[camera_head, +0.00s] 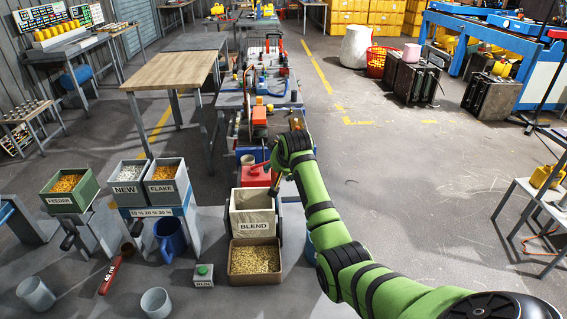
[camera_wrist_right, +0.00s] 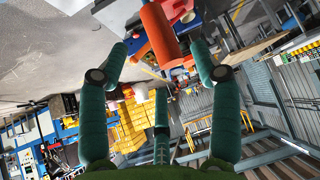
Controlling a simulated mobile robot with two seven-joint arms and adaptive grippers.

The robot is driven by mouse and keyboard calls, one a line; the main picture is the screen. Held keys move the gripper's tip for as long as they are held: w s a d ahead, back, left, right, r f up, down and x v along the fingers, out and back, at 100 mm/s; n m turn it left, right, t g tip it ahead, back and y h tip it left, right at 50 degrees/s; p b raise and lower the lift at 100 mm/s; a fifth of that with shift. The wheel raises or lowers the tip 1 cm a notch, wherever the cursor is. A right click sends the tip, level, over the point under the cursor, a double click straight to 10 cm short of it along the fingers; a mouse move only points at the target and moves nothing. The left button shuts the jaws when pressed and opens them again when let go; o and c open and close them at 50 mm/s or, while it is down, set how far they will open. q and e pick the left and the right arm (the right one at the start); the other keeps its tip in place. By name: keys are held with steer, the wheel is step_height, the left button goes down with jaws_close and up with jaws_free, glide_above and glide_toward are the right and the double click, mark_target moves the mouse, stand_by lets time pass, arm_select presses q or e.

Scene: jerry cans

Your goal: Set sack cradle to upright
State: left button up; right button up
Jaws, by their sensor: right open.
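The pale sack marked BLEND (camera_head: 253,224) sits in a cradle with dark side parts (camera_head: 281,226), at the bottom middle of the head view. Its exact tilt is hard to judge. My right gripper (camera_head: 275,181) is just above and behind the sack's right edge, partly hidden by my green arm. In the right wrist view my right gripper (camera_wrist_right: 160,75) is open. An orange-red cylinder (camera_wrist_right: 159,34) lies between and beyond its spread fingers; contact cannot be told. My left gripper is out of view.
A box of yellow pellets (camera_head: 254,262) stands directly below the sack. The NEW bin (camera_head: 129,185), FLAKE bin (camera_head: 166,183) and FEEDER bin (camera_head: 69,190) stand to the left. A red block (camera_head: 257,178) lies behind the sack. Open floor (camera_head: 400,190) is at right.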

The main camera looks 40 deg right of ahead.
steer(key=v, duration=0.6)
steer(key=shift+r, duration=0.15)
